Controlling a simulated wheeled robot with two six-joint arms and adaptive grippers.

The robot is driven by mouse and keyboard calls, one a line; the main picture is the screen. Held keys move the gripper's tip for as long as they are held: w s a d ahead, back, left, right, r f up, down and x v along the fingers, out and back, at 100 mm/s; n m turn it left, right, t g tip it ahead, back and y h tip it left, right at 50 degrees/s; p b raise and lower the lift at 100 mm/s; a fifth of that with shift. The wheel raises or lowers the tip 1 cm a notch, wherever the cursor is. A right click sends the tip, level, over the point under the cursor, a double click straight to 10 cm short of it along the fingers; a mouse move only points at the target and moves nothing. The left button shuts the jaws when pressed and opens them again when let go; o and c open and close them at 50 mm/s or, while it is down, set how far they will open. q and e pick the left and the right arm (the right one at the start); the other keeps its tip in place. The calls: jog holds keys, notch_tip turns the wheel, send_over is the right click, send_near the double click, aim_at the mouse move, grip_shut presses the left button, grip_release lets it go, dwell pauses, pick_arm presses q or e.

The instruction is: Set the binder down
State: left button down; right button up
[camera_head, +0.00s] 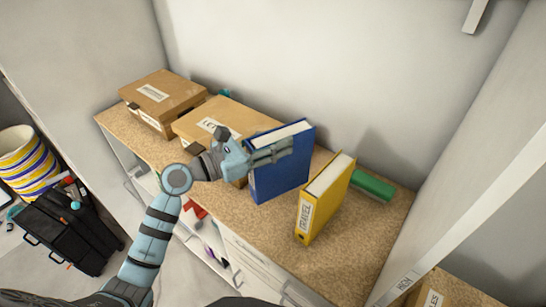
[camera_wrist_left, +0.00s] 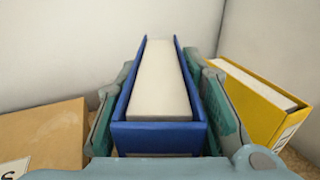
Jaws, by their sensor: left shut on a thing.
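A blue binder (camera_head: 281,176) stands upright at the counter, between a cardboard box and a yellow binder. My left gripper (camera_head: 270,152) is shut on its upper part, with a finger across its side. In the left wrist view the blue binder (camera_wrist_left: 160,135) sits between both fingers, its white pages facing the camera. Its lower edge appears at or very near the wooden counter top (camera_head: 240,208); I cannot tell whether it touches. My right gripper is not in view.
The yellow binder (camera_head: 326,200) stands right of the blue one, with a green object (camera_head: 372,186) behind it. Cardboard boxes (camera_head: 222,125) (camera_head: 162,96) fill the counter's left part. A wall bounds the back.

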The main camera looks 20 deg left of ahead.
pick_arm(q)
notch_tip(320, 180, down, 5)
jog(key=shift+r+b, duration=0.15)
jog(key=shift+b, duration=0.5)
jog(key=c, duration=1.1)
grip_release()
jog(key=shift+w, duration=0.2)
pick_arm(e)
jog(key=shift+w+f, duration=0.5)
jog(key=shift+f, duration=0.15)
pick_arm(q)
jog(key=shift+s, duration=0.1)
jog(key=b+v, duration=0.4)
jog(key=v, duration=0.8)
jog(key=shift+r, duration=0.1)
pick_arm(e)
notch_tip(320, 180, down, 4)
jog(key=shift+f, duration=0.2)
